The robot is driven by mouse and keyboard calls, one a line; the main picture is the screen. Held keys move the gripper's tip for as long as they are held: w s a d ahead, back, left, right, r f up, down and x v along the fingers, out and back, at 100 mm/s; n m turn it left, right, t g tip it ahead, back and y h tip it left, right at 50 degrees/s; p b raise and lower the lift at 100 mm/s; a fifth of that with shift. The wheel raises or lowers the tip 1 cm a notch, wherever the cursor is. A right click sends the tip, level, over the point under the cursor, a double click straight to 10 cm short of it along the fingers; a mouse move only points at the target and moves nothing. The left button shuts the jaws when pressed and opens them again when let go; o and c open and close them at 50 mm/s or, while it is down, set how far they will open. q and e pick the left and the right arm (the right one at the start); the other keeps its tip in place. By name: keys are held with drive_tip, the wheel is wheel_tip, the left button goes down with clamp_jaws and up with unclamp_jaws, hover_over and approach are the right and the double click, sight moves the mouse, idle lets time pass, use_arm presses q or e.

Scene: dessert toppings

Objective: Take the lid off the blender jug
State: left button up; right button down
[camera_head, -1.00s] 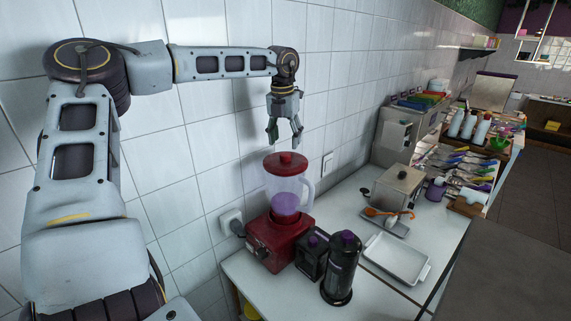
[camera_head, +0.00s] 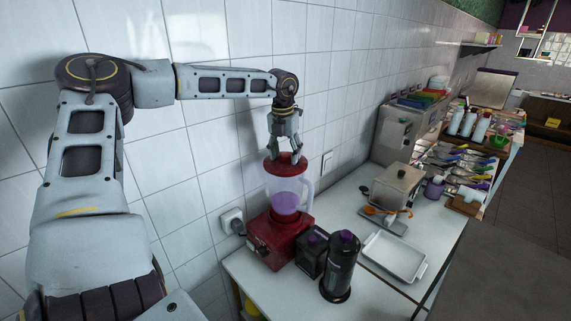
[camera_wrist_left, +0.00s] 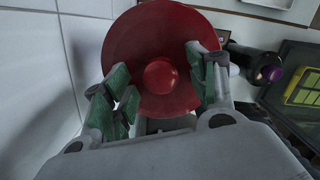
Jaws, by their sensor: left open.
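The blender (camera_head: 279,238) stands on the counter against the tiled wall, with a red base. Its clear jug (camera_head: 288,196) holds something purple and has a handle on the right. The red lid (camera_head: 297,161) sits on top of the jug. In the left wrist view the lid (camera_wrist_left: 135,45) is a red disc with a round knob (camera_wrist_left: 161,76) at its middle. My left gripper (camera_head: 284,150) points down right at the lid. In the wrist view its green-padded fingers (camera_wrist_left: 163,90) are spread apart on either side of the knob. The right gripper is not in view.
Two dark containers with purple tops, one short (camera_head: 312,252) and one tall (camera_head: 340,266), stand close beside the blender. A white tray (camera_head: 421,279) and a metal box (camera_head: 397,188) are farther right. A wall socket (camera_head: 232,220) is to the left.

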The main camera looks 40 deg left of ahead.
sight(285, 154)
use_arm(q)
drive_tip(key=c, duration=1.1)
drive_tip(key=shift+c, duration=0.2)
drive_tip(key=shift+r, duration=0.15)
drive_tip(key=shift+w+r, duration=0.1)
drive_tip(key=shift+r, duration=0.5)
wheel_tip(285, 154, up, 8)
drive_tip(key=shift+f+b, duration=0.2)
drive_tip(key=shift+b, duration=0.95)
drive_tip(key=shift+r, duration=0.45)
